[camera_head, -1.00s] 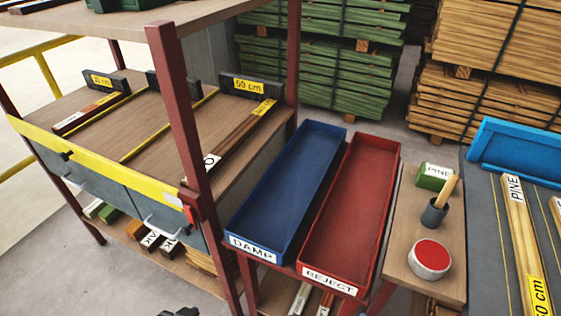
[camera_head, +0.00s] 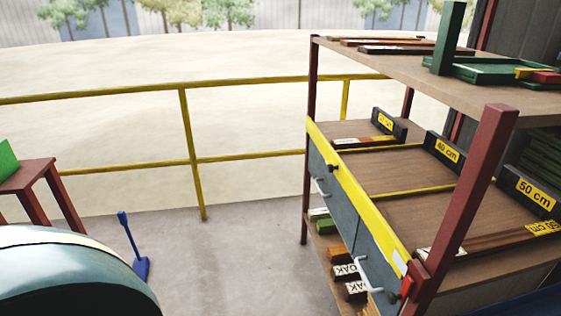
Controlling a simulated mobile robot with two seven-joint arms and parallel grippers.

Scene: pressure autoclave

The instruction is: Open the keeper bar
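The keeper bar (camera_head: 361,200) is a yellow bar along the front of the middle shelf (camera_head: 405,175) of a wooden rack with dark red posts. It lies across the shelf front, above the grey drawer fronts. A dark knob (camera_head: 336,167) sits on it towards its far end. Its near end has a white patch and meets a red catch (camera_head: 411,279) at the near post. The bar looks closed across the front. Neither of my grippers shows in this view.
Grey drawer fronts with handles (camera_head: 369,273) hang below the bar. Yellow railing (camera_head: 190,150) runs behind. A rounded teal body (camera_head: 70,275) fills the lower left, near a blue upright lever (camera_head: 136,250). The floor (camera_head: 235,265) before the rack is clear.

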